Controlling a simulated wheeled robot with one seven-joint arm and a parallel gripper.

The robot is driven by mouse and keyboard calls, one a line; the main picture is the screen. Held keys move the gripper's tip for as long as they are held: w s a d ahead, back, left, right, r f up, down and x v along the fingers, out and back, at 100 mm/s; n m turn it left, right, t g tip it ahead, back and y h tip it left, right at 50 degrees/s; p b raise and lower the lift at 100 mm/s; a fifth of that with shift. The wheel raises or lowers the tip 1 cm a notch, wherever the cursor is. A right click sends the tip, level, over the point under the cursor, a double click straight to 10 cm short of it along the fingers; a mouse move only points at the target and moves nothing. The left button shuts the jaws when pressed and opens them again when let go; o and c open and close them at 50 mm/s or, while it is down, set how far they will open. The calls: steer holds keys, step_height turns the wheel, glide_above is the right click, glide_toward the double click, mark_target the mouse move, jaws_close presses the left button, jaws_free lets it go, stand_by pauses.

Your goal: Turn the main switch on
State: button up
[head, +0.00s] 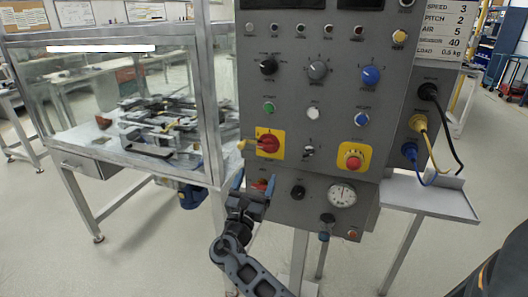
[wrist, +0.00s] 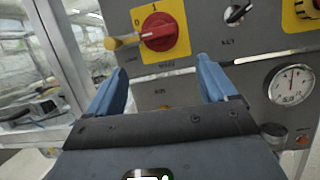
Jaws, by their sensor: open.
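The main switch (head: 268,143) is a red rotary knob on a yellow plate, low on the left side of the grey control panel (head: 325,110). In the wrist view the red knob (wrist: 159,31) shows at the top, with 0 and 1 marked above it. A yellow handle or tag (wrist: 122,42) sticks out to its left, nearer the 0 side. My gripper (head: 256,181) is open and empty just below the switch, apart from it. In the wrist view its two blue fingers (wrist: 162,80) point up toward the panel below the knob.
A red emergency stop (head: 353,161) on a yellow plate sits right of the switch. A gauge (head: 342,195) and small knobs lie below. A glass-walled enclosure (head: 130,100) stands close on the left. A grey shelf (head: 430,196) and plugged cables are at the right.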

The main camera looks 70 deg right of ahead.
mark_target(266, 147)
steer(key=shift+g+h, duration=0.5)
steer(key=x, duration=0.3)
steer(key=p+x, duration=0.1)
steer(key=x, duration=0.2)
steer(key=r+x, duration=0.1)
steer(key=x, duration=0.2)
steer(key=shift+w+r+p, duration=0.15)
steer(key=shift+r+p, duration=0.05)
steer(key=shift+p, duration=0.1)
steer(key=shift+c, duration=0.2)
steer(key=c, duration=1)
